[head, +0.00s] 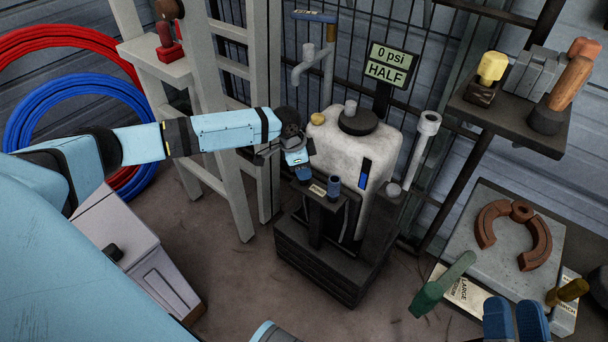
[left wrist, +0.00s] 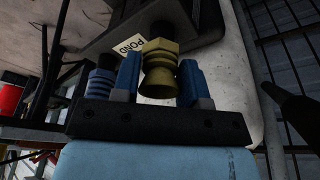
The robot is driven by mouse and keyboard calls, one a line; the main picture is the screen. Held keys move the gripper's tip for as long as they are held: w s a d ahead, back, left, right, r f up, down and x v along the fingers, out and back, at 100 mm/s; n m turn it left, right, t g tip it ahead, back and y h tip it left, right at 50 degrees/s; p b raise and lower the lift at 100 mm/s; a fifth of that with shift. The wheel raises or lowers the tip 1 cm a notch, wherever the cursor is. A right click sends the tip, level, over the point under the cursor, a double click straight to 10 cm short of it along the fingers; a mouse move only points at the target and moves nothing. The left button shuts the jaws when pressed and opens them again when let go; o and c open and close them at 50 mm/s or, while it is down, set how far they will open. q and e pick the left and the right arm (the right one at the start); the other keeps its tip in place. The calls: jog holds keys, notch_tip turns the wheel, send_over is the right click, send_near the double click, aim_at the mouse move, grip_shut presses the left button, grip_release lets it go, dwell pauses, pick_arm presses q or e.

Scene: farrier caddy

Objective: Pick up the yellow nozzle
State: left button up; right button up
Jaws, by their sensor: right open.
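The yellow nozzle (left wrist: 160,68) shows in the left wrist view between the two blue fingers of my left gripper (left wrist: 160,80). The fingers press its sides, with no clear gap. In the head view my left gripper (head: 298,164) is low over the front of the sprayer's dark stand (head: 320,262), and I cannot make out the nozzle there. A blue nozzle (head: 334,187) stands just right of the gripper; it also shows in the left wrist view (left wrist: 100,82). My right gripper (head: 515,320) is open at the lower right.
The white tank (head: 345,150) with a dark lid stands close behind my left gripper. A white ladder (head: 215,120) is to its left. A shelf (head: 500,125) with tools is at the upper right. A green-handled tool (head: 440,285) lies near my right gripper.

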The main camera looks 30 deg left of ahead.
pick_arm(q)
grip_shut()
jog(key=shift+r, duration=0.1)
jog(key=shift+r, duration=0.15)
jog(key=shift+r+p, duration=0.8)
jog(key=shift+p, duration=0.6)
jog(key=shift+r+p, duration=2.55)
jog(key=shift+p, duration=0.5)
